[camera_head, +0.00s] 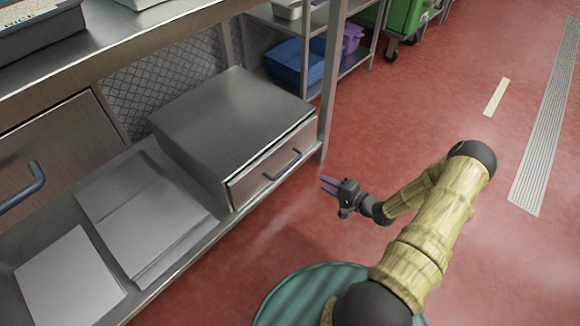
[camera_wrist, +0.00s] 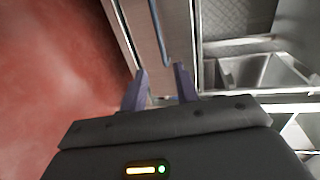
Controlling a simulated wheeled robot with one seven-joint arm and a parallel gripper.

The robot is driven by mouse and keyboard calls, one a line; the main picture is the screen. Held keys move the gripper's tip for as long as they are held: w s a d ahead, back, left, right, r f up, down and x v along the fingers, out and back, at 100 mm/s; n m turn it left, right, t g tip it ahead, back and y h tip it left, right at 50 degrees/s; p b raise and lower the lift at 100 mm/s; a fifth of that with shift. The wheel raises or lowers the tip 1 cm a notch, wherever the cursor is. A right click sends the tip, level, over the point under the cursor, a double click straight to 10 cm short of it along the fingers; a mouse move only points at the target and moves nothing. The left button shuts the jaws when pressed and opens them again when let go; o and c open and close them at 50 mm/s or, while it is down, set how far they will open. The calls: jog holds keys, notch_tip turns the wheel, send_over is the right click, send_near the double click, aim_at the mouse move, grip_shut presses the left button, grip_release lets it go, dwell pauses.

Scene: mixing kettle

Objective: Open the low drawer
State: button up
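The low drawer (camera_head: 255,180) is in a grey metal cabinet (camera_head: 225,110) on the bottom shelf of the workbench. Its front looks shut or nearly so, with a dark gap along its top edge. A blue-grey bar handle (camera_head: 283,166) runs across that front. My gripper (camera_head: 323,184) is open and empty, to the right of the handle and apart from it, with purple fingers pointing at the drawer side. In the wrist view, the handle (camera_wrist: 158,35) lies ahead of the gap between the two fingers (camera_wrist: 160,70), and the drawer front (camera_wrist: 140,30) is behind it.
A bench leg (camera_head: 328,90) stands just behind the cabinet's right corner. A higher drawer (camera_head: 60,145) with its own handle is at the left. Flat sheets (camera_head: 140,215) lie on the shelf.

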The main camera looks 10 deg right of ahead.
aim_at(290, 164)
jog(key=b+x, duration=0.8)
jog(key=x, duration=0.9)
jog(key=shift+w+a, duration=0.1)
jog(key=shift+w, duration=0.15)
grip_shut()
